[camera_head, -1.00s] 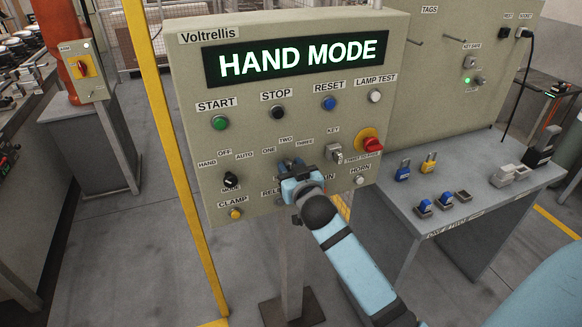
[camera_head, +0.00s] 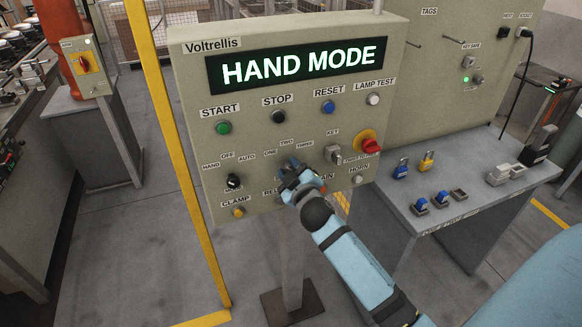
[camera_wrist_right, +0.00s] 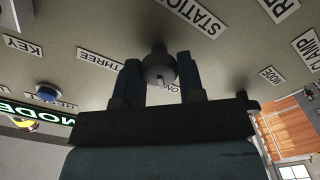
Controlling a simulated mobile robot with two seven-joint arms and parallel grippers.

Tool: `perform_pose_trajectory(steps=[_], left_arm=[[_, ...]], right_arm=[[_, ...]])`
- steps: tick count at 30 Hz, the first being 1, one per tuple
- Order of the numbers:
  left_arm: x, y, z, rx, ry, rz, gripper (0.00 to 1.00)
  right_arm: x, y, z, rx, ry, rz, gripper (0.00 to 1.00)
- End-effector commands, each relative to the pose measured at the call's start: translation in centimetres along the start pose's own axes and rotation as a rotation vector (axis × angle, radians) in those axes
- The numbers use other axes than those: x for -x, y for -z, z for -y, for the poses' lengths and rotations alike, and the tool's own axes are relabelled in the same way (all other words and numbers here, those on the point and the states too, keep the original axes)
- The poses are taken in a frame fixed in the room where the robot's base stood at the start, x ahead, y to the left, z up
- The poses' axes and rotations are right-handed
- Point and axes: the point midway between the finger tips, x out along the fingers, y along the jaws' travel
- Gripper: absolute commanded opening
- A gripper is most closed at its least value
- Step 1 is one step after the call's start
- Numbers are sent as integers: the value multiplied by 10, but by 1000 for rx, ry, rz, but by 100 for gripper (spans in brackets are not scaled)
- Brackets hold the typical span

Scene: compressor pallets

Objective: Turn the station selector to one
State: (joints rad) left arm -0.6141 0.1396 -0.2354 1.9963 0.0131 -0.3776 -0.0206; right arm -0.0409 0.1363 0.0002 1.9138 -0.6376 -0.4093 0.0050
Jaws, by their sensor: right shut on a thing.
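The station selector (camera_wrist_right: 158,68) is a round grey knob on the panel, seen between my right gripper's two dark fingers in the right wrist view. My right gripper (camera_wrist_right: 160,78) is shut on it. In the head view this gripper (camera_head: 293,168) is at the panel below the labels ONE, TWO and THREE, and hides the knob. In the wrist view THREE lies left of the knob, and a partly covered label lies just beyond it. I cannot tell where the knob points. The display (camera_head: 304,64) reads HAND MODE. My left gripper is not in view.
The black mode selector (camera_head: 233,181) is left of my gripper. The key switch (camera_head: 333,154) and red-and-yellow switch (camera_head: 371,146) are close on its right. A yellow post (camera_head: 171,120) stands left of the panel. A table (camera_head: 470,205) with padlocks stands on the right.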

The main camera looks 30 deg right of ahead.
Motion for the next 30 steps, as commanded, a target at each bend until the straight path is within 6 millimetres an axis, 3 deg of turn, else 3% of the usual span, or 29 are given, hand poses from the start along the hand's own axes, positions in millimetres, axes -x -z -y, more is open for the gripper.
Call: perform_pose_trajectory(steps=[19,20,22,30], left_arm=[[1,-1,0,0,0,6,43],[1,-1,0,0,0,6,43],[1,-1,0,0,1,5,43],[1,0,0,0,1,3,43]], right_arm=[[0,0,0,54,0,0,12],[0,0,0,54,0,-1,43],[0,0,0,54,0,0,59],[0,0,0,53,0,0,60]])
